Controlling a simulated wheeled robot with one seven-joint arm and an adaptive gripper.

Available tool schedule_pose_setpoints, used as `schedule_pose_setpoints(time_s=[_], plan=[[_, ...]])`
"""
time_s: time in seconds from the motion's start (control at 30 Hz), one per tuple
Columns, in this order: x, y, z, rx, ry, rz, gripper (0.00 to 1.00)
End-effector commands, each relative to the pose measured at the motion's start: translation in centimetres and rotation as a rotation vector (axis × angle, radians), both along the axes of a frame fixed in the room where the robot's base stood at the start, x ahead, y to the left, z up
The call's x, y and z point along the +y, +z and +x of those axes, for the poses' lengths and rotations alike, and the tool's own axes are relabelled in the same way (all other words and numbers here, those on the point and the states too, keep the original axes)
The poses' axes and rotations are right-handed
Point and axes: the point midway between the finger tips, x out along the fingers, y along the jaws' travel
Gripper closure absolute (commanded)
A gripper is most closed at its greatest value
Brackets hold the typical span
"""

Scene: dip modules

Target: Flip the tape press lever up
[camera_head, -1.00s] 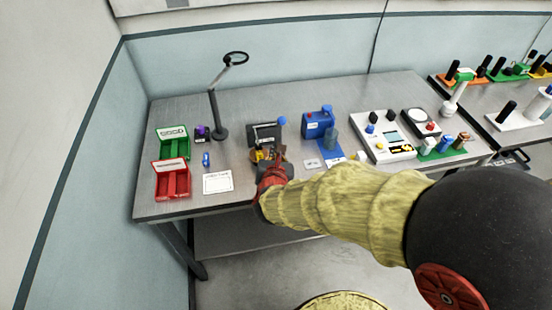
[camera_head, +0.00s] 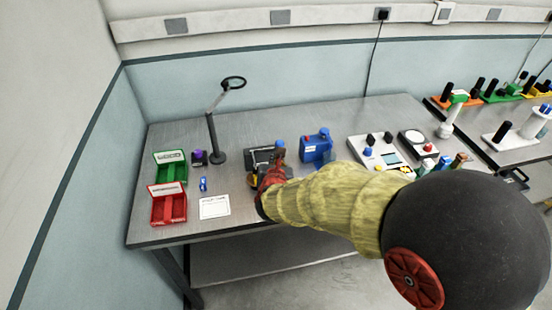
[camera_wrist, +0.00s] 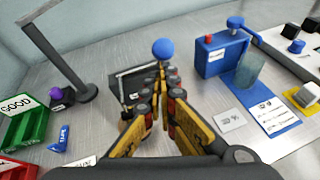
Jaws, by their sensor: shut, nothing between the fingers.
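The tape press (camera_head: 258,152) is a dark grey block left of the bench's middle. It also shows in the wrist view (camera_wrist: 128,84), partly hidden by my fingers. Its lever ends in a blue ball knob (camera_wrist: 163,48), which also shows in the head view (camera_head: 280,144). The lever's shaft below the knob is mostly hidden. My gripper (camera_wrist: 160,72) is shut and empty, with yellow and dark fingers. In the wrist view its tips appear just below the knob, over the press's right side. I cannot tell whether they touch the lever.
A blue device (camera_head: 316,149) stands right of the press, with a clear cup (camera_wrist: 249,72) beside it. A magnifier lamp (camera_head: 217,158) stands left. Green (camera_head: 170,168) and red (camera_head: 168,206) bins and a white sheet (camera_head: 214,207) lie at front left.

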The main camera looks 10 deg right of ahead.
Motion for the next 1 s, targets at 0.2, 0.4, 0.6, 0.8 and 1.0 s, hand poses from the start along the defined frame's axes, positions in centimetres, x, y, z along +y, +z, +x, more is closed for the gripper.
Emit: schedule_pose_setpoints(time_s=[0.2,0.4,0.6,0.8,1.0], plan=[[0.0,0.8,0.2,0.029,-0.001,0.0,1.0],[0.0,0.7,0.3,0.049,-0.001,0.0,1.0],[0.0,1.0,0.5,0.066,-0.002,0.0,1.0],[0.0,1.2,0.6,0.086,-0.003,0.001,1.0],[0.0,1.5,0.8,0.107,-0.003,-0.001,1.0]])
